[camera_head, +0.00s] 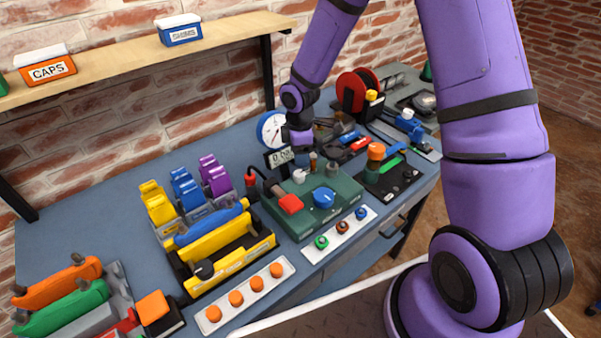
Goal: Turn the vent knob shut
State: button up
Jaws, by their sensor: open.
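A green test block (285,222) stands on the bench, with a round blue knob (324,197) on its top. This looks like the vent knob, but no label is readable. A smaller white knob (299,176) and brass-coloured fittings (332,168) sit at the block's back edge.
White button strips (339,235) lie in front. Yellow and blue holders (222,245) stand left. An orange-topped green valve (376,152) and red reel (357,90) stand right. A shelf (120,70) hangs above.

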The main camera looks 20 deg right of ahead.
aim_at(299, 173)
notch_tip(299, 173, down, 9)
jog(key=shift+w+r, duration=0.1)
jog(key=shift+r, duration=0.05)
dwell(0.4)
jog(key=c, duration=0.9)
